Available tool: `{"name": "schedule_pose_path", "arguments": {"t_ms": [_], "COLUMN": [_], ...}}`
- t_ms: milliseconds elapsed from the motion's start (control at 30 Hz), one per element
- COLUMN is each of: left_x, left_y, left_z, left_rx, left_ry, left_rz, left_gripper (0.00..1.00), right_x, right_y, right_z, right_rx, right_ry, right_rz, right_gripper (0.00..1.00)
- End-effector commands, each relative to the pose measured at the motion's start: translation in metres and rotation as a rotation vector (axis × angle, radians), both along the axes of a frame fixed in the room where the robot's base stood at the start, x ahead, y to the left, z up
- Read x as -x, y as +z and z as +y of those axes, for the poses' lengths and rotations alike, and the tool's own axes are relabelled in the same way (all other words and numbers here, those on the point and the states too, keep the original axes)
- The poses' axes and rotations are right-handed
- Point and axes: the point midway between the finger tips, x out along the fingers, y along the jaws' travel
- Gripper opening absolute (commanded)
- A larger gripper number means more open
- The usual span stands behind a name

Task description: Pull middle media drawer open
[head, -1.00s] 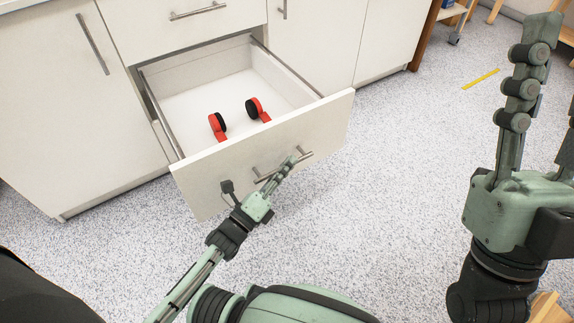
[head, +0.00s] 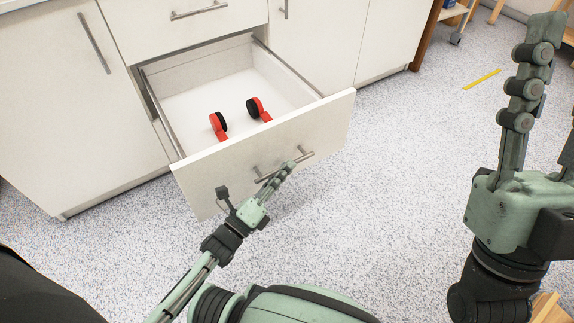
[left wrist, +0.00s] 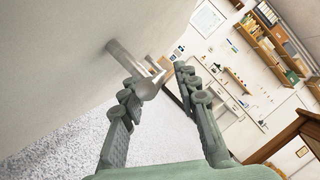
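The middle drawer (head: 215,180) stands pulled well out of the white cabinet, with its inside showing. Its metal bar handle (head: 303,155) is on the front panel; it also shows in the left wrist view (left wrist: 122,57). My left gripper (head: 291,165) is at the handle. In the left wrist view its two fingers (left wrist: 153,82) are spread apart, with the handle's end beside the left-hand fingertip; I cannot tell if they touch. My right gripper (head: 557,85) is raised at the right, fingers apart and empty, one finger partly cut off by the picture edge.
A yellow strip (head: 482,79) lies on the speckled floor (head: 400,150), which is otherwise largely clear.

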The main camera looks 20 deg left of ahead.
Motion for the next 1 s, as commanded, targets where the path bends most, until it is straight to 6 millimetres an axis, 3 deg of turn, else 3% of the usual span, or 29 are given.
{"name": "schedule_pose_path", "arguments": {"t_ms": [100,333,1000], "left_x": [0.021,0.048,0.052], "left_y": [-0.006,-0.012,-0.012], "left_z": [0.007,0.017,0.018], "left_rx": [-0.001,-0.001,-0.001], "left_ry": [0.0,0.0,0.0], "left_rz": [0.004,0.002,0.001], "left_gripper": [0.31,0.31,0.31], "right_x": [0.0,0.0,-0.001], "right_y": [0.0,0.0,0.0], "right_z": [0.0,0.0,0.0], "right_rx": [-0.001,-0.002,-0.003], "right_ry": [-0.001,-0.001,-0.002], "right_rz": [0.0,0.001,0.001], "right_gripper": [0.4,0.4,0.4]}}
